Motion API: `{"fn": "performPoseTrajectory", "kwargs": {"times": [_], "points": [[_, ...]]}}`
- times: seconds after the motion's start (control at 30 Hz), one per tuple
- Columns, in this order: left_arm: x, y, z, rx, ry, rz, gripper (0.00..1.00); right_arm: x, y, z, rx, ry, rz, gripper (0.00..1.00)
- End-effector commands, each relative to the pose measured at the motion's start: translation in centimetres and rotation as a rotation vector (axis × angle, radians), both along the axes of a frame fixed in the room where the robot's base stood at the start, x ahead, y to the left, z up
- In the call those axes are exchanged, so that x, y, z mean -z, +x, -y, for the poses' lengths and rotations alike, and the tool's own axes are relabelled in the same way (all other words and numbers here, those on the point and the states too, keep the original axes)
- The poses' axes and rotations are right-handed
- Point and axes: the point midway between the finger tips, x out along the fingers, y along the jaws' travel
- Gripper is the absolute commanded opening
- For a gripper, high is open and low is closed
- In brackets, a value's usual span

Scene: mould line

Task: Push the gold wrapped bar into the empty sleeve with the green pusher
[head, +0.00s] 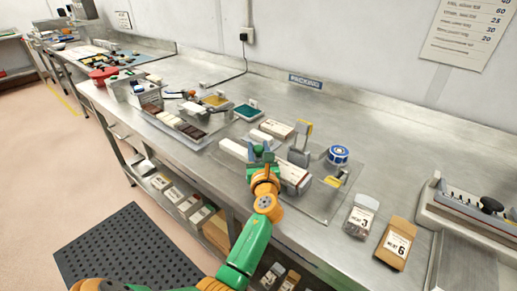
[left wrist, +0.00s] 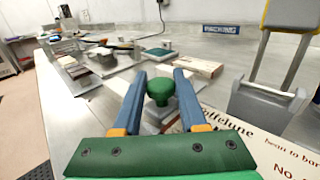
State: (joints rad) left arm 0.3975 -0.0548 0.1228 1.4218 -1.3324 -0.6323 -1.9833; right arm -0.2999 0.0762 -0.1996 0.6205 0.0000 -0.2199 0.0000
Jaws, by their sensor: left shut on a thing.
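My left gripper (head: 262,152) is over the clear mat on the bench. In the left wrist view its two blue fingers (left wrist: 159,76) are on either side of the round green knob of the pusher (left wrist: 160,91), and it is shut on that knob. A white printed sleeve (head: 291,172) lies just right of the gripper; it also shows in the left wrist view (left wrist: 262,143). I cannot tell whether it is empty. Another printed sleeve (head: 278,129) lies behind. I cannot make out the gold wrapped bar. My right gripper is not in view.
A grey stand with a yellow top (head: 303,130) and a blue tape roll (head: 338,154) stand right of the gripper. White blocks (head: 232,148) lie to its left. Trays of bars (head: 180,126) are farther left. Packets (head: 396,243) lie at the right front.

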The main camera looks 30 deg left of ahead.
Motion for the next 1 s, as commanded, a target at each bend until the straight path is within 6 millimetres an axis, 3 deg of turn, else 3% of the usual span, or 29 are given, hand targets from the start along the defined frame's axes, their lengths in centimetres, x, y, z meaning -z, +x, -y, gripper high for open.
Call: {"fn": "performPoseTrajectory", "kwargs": {"times": [0.83, 1.0], "points": [[0.1, 0.0, 0.0, 0.0, -0.001, -0.002, 0.0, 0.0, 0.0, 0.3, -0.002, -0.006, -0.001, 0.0], [-0.1, 0.1, -1.1, -0.001, 0.002, -0.001, 0.0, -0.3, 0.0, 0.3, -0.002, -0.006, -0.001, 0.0]]}}
